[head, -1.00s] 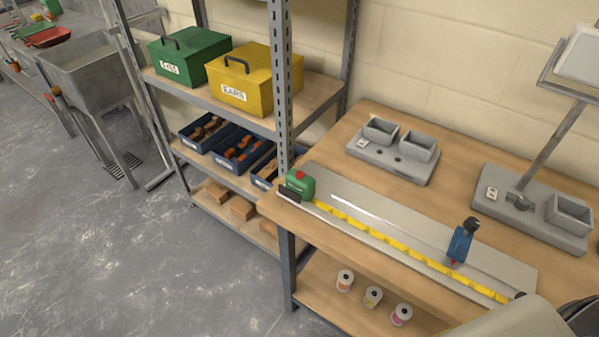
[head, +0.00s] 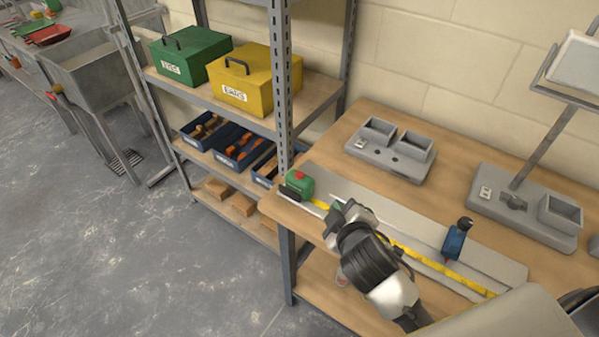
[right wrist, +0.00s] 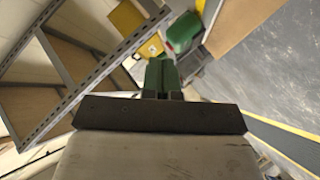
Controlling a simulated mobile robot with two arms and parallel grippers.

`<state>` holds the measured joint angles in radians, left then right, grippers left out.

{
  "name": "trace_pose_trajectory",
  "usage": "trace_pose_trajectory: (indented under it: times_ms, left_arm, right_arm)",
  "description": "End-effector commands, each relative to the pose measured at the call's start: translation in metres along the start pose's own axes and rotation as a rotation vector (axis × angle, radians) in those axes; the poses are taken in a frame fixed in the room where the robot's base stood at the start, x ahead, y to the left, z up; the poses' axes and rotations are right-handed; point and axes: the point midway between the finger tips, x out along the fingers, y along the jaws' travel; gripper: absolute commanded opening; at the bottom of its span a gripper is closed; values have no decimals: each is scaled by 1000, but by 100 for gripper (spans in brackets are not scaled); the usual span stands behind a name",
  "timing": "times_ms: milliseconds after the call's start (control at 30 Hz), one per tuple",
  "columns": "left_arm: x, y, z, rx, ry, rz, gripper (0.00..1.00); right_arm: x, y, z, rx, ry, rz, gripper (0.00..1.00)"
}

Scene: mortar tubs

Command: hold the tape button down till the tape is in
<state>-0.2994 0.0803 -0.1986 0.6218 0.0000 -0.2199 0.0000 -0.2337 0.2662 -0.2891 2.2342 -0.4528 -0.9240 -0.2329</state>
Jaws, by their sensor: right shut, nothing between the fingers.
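The green tape case (head: 299,185) with a red button (head: 299,175) on top sits at the left end of a long grey board (head: 420,222) on the bench. Its yellow tape (head: 440,266) lies drawn out along the board to near the right end. My right gripper (head: 338,205) is shut and empty, just right of the case and apart from it, hiding part of the tape. In the right wrist view its green fingertips (right wrist: 162,75) point toward the green case (right wrist: 182,35). My left gripper is not in view.
A blue clamp-like tool (head: 456,240) stands on the board toward its right end. Grey double-tub stand (head: 390,150) and another grey stand (head: 525,205) are behind. A shelf rack post (head: 282,90) rises close left of the case. A yellow box (head: 253,78) stands on the rack.

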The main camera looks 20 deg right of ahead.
Motion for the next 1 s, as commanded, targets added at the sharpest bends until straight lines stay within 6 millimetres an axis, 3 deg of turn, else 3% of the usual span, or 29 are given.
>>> trace_pose_trajectory:
  times_ms: [33, 167, 200, 333, 400, 467, 567, 667, 700, 833, 1000]
  left_arm:
    - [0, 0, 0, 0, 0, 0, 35]
    - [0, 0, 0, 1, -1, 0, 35]
    - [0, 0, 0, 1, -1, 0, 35]
    - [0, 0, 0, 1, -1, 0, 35]
    - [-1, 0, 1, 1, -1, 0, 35]
    - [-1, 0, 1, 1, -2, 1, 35]
    - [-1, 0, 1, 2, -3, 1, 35]
    - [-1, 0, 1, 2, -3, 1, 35]
    - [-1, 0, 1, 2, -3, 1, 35]
    - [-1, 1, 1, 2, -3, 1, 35]
    - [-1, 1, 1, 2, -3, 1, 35]
  right_arm:
    - [10, 21, -30, -125, 118, 101, 0]
    - [17, 58, -112, -539, 442, 393, 0]
    - [15, 64, -137, -690, 541, 486, 0]
    - [5, 59, -200, -1212, 831, 762, 0]
    - [5, 47, -217, -1518, 966, 885, 0]
    - [10, 36, -222, -1792, 1069, 965, 0]
    - [31, 25, -211, -2247, 1209, 1025, 0]
    - [59, 30, -185, -2651, 1304, 982, 0]
    - [69, 36, -174, 2636, -1261, -892, 0]
    - [93, 57, -146, 2491, -1121, -637, 0]
    - [103, 69, -132, 2425, -1067, -522, 0]
